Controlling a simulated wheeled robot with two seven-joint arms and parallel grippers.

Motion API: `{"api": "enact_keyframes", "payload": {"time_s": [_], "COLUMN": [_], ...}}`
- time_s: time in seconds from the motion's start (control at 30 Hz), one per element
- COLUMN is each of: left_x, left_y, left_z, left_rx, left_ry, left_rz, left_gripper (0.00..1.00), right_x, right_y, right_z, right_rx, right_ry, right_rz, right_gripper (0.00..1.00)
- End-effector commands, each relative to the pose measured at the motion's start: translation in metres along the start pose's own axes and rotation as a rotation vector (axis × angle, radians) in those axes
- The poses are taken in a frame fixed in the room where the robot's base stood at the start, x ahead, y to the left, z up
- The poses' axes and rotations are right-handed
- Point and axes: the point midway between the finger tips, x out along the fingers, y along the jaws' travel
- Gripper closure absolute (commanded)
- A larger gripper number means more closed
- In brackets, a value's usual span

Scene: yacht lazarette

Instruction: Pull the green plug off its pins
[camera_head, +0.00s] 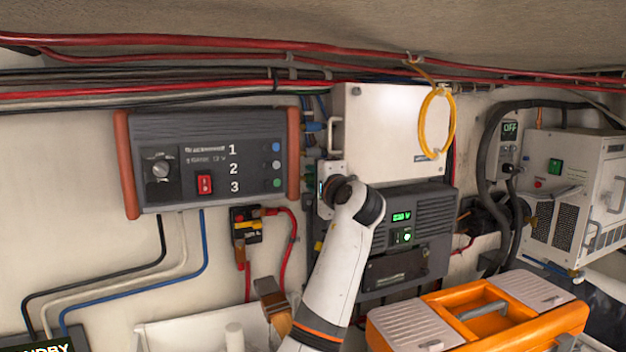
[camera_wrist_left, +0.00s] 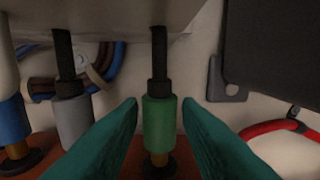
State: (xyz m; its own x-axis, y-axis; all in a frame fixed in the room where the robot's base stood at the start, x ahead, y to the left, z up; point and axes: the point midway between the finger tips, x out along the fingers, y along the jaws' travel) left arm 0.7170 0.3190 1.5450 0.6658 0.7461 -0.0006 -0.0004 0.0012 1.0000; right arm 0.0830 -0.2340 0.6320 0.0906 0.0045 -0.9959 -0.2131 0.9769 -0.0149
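The green plug (camera_wrist_left: 158,122) is upright in the middle of the left wrist view, with a black cable rising from its top and a brass-coloured part below it. My left gripper (camera_wrist_left: 159,105) is open, with one teal finger on each side of the plug. Narrow gaps show between the plug and the fingertips. A grey plug (camera_wrist_left: 73,120) and a blue plug (camera_wrist_left: 14,118) stand to its left. In the head view my left wrist is beside the grey control box (camera_head: 212,160); its fingers are hard to make out there. My right gripper is not in view.
A white cabinet (camera_head: 384,120) and a dark panel with a green display (camera_head: 420,225) are close by my left wrist. An orange toolbox (camera_head: 540,325) stands at lower right. Red cables (camera_head: 200,42) run overhead. A yellow cable loop (camera_head: 424,125) hangs on the cabinet.

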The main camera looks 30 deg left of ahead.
Motion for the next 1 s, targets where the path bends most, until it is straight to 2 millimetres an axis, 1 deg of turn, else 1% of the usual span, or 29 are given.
{"api": "enact_keyframes", "payload": {"time_s": [0.03,0.7,0.83,1.0], "left_x": [-0.005,-0.059,-0.067,-0.071], "left_y": [-0.001,-0.001,-0.001,0.0], "left_z": [0.001,0.001,0.0,-0.001], "left_rx": [-0.001,0.001,0.001,0.0], "left_ry": [-0.001,-0.002,0.0,0.001], "left_rz": [0.0,0.001,0.0,0.0], "left_gripper": [0.69,0.69,0.69,0.69], "right_x": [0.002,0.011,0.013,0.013], "right_y": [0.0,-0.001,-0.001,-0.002], "right_z": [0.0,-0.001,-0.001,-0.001], "right_rx": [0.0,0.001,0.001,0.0], "right_ry": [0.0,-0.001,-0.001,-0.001], "right_rz": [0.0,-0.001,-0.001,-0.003], "right_gripper": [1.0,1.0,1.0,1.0]}}
